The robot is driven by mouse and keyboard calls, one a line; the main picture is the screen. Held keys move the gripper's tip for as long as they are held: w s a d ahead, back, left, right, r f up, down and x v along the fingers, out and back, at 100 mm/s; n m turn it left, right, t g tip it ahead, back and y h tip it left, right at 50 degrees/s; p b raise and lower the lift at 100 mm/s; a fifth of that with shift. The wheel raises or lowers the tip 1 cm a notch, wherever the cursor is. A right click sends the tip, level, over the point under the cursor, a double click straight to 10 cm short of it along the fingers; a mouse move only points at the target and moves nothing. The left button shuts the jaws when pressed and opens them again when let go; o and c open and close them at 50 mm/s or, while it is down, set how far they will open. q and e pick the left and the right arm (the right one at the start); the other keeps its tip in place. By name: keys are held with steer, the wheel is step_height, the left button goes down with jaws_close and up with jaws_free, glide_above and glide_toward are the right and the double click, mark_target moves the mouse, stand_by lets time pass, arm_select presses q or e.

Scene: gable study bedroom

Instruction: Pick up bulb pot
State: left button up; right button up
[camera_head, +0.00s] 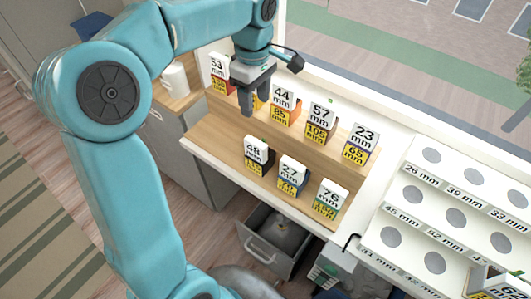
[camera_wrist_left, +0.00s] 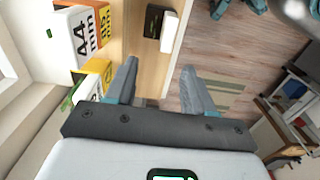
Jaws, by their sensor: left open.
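No object is plainly recognisable as the bulb pot in either view. Several small boxes with white number labels stand in two rows on the wooden shelf top (camera_head: 215,135), among them the 44 mm box (camera_head: 284,104) and the 46 mm box (camera_head: 257,155). My left gripper (camera_head: 254,100) points down over the back left of this top, in front of the back row. In the left wrist view the gripper (camera_wrist_left: 158,85) is open, with nothing between its fingers. A yellow box (camera_wrist_left: 95,75) is beside the left finger. My right gripper is not in view.
A white mug (camera_head: 175,79) stands on the counter at the left. An open drawer (camera_head: 270,250) below holds a grey object (camera_head: 288,232), hard to make out. A white tiered rack (camera_head: 408,222) with round grey spots stands at the right. A window lies behind.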

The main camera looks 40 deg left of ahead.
arm_select(q)
glide_above(256, 141)
steer(key=f, duration=0.5)
steer(key=shift+s+a, duration=0.1)
steer(key=shift+s, duration=0.25)
steer(key=f, duration=0.3)
steer(key=w+f, duration=0.1)
steer(key=f, duration=0.1)
steer(key=shift+a, duration=0.25)
steer(key=shift+s+d+f, duration=0.2)
steer(key=shift+s+d, duration=0.1)
steer(key=shift+s, duration=0.15)
steer(key=f, duration=0.3)
steer(key=f+p, duration=0.1)
steer(key=f, duration=0.1)
steer(key=shift+w, duration=0.35)
steer(key=shift+s+d+r, duration=0.15)
steer(key=shift+s, duration=0.15)
steer(key=shift+w, duration=0.25)
jaws_close()
steer(key=shift+s, duration=0.15)
